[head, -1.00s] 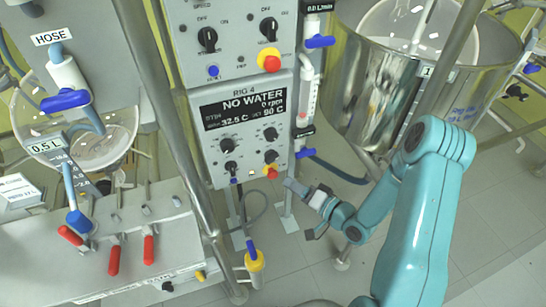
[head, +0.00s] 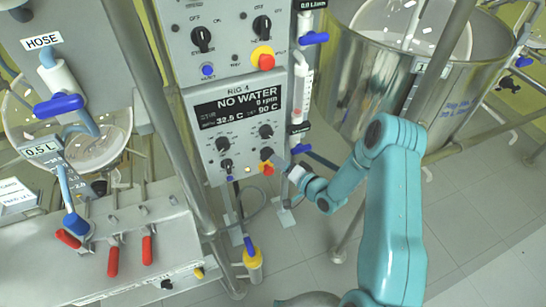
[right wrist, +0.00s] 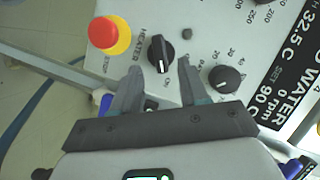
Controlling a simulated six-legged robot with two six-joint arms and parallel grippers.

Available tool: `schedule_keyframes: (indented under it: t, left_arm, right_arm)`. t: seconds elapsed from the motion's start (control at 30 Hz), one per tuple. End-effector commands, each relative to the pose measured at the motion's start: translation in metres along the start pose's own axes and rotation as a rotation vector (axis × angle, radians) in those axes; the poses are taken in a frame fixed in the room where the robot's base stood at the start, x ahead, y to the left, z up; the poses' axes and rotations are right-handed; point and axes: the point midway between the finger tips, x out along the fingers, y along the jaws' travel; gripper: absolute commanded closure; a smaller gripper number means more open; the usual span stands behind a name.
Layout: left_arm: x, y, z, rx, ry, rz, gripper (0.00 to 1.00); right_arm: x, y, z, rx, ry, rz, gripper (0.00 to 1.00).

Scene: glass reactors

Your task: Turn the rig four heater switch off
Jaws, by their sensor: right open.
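The rig four panel (head: 240,125) is a grey box with a black display reading NO WATER and 32.5 C. Its heater switch (head: 266,153) is a black knob just above a red stop button. In the right wrist view the heater switch (right wrist: 161,52) shows beside its HEATER label, its white mark pointing down toward the ON lettering. My right gripper (head: 290,172) is at the panel's lower right edge. In the wrist view my right gripper (right wrist: 160,72) is open and empty, its fingertips to either side of and just below the knob; contact is not visible. My left gripper is out of view.
The red stop button on a yellow collar (right wrist: 110,34) sits close left of the switch in the wrist view. Another black knob (right wrist: 225,78) is close on the right. A large steel vessel (head: 420,90) stands right of the panel. A metal post (head: 178,130) runs left of it.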

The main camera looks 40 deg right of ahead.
Motion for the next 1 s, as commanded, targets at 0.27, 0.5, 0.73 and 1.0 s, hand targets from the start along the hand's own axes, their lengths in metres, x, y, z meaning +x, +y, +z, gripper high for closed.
schedule_keyframes:
  t: [0.27, 0.5, 0.73, 1.0]
  left_arm:
    - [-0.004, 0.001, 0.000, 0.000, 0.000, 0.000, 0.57]
    - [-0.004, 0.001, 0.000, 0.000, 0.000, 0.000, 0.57]
    - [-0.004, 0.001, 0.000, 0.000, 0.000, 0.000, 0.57]
    - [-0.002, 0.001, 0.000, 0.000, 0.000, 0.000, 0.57]
  right_arm:
    - [0.037, 0.000, 0.000, 0.002, 0.000, 0.001, 0.56]
    - [0.040, 0.000, 0.000, 0.002, 0.001, 0.001, 0.56]
    - [0.040, 0.000, -0.001, 0.001, 0.001, 0.001, 1.00]
    - [0.040, 0.000, 0.000, -0.009, 0.001, 0.004, 1.00]
